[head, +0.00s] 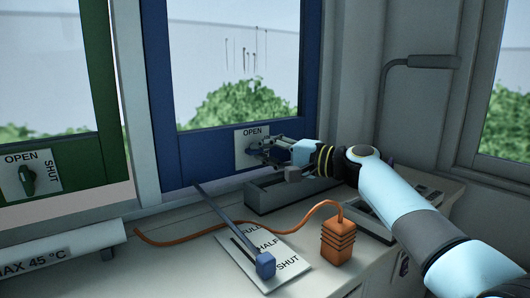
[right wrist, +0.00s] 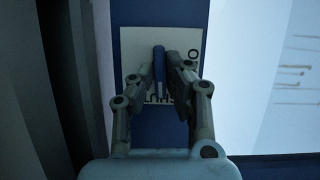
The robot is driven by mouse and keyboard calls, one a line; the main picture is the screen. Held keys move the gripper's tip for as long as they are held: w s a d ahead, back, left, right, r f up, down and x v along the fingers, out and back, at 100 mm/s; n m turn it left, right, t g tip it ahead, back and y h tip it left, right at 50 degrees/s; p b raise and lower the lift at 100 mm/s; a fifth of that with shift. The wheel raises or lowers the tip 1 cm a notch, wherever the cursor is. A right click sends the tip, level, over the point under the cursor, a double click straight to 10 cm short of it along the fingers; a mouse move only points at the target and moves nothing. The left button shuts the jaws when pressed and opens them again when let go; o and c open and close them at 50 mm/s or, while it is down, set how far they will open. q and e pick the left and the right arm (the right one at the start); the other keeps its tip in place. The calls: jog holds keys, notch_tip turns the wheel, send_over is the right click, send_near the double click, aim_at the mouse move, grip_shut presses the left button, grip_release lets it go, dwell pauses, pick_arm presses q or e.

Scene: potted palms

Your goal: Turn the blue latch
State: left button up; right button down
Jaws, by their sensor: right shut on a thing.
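The blue latch (right wrist: 159,64) shows in the right wrist view as a narrow blue handle in front of a white plate (right wrist: 131,42) on the blue window frame. The plate (head: 240,158) reads OPEN at its top in the head view, where the gripper hides most of the latch. In the right wrist view, part of the word SHUT shows upside down below the handle. My right gripper (head: 263,149) is at the plate, its fingers (right wrist: 163,68) shut on the latch from both sides. My left gripper is not in view.
A green latch (head: 27,180) sits on a green frame at left. On the sill are a blue-knobbed lever (head: 265,265) over a FULL/HALF/SHUT plate (head: 297,262), an orange block (head: 338,241) with a cord, and a grey tray (head: 262,203) below my right gripper. A grey lamp-like arm (head: 432,62) stands at right.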

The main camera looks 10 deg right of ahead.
jog(key=n+h, duration=0.1)
jog(key=n, duration=0.2)
jog(key=shift+r+g+h, duration=0.1)
jog(key=shift+g+h, duration=0.2)
jog(key=shift+g, duration=0.1)
jog(key=shift+s+a+r+n+t+h+p, duration=0.1)
jog(key=shift+n+h+p, duration=0.8)
jog(key=shift+n, duration=0.75)
jog(key=shift+s+a+n+t+h+p, duration=0.15)
jog(key=shift+n+h+p, duration=0.5)
jog(key=shift+n+h, duration=0.7)
jog(key=shift+w+a+r+n+t+h+p, duration=0.1)
jog(key=shift+n+h+p, duration=0.7)
jog(key=shift+n, duration=1.1)
jog(key=shift+f, duration=0.1)
jog(key=c, duration=1.6)
grip_release()
jog(key=shift+c, duration=0.2)
jog(key=shift+s, duration=0.1)
